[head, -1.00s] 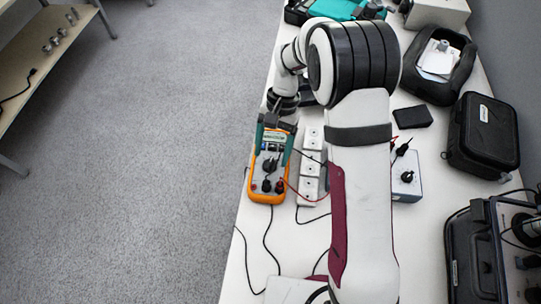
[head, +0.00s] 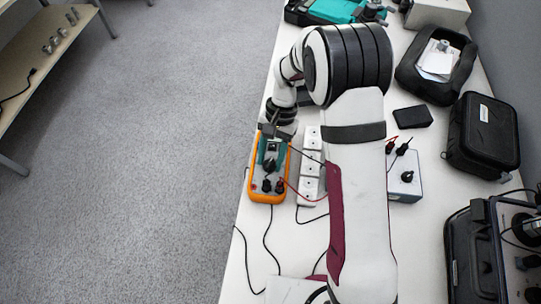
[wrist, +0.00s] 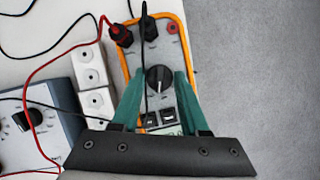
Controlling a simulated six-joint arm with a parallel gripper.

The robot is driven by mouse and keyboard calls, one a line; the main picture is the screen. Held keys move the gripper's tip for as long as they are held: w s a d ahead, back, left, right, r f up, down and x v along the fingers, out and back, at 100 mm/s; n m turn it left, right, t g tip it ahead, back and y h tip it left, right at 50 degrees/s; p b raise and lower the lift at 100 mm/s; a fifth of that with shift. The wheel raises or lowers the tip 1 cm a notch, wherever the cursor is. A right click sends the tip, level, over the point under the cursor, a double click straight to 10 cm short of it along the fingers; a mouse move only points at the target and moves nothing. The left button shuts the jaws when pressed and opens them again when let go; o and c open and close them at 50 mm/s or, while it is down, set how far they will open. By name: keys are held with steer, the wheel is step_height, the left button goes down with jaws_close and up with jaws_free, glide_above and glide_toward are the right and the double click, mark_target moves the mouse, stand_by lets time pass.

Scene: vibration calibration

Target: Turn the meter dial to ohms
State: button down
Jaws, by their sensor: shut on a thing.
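The meter (head: 255,190) is an orange-edged multimeter with a grey face, lying at the left edge of the table. Its black round dial (head: 269,166) is in the middle of the face and shows large in the wrist view (wrist: 158,79). My gripper (wrist: 157,80) has teal fingers, one on each side of the dial, shut on it; it also shows in the head view (head: 270,160). A pale pointer line is visible on the dial, but the range markings are too small to read. The fingers and palm hide part of the meter's display end.
Red and black leads (wrist: 118,33) plug into the meter, and a black cable crosses close by the dial. A white power strip (head: 309,190) and a grey-blue box with a knob (head: 405,182) stand to its right.

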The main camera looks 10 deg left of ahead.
steer(key=m, duration=0.2)
steer(key=m+y, duration=0.1)
steer(key=m, duration=0.1)
steer(key=shift+m+t+y, duration=0.3)
steer(key=shift+c, duration=2.1)
jaws_free()
steer(key=v, duration=1.5)
steer(key=shift+d+r, duration=0.15)
steer(key=shift+r, duration=0.25)
steer(key=shift+r, duration=0.1)
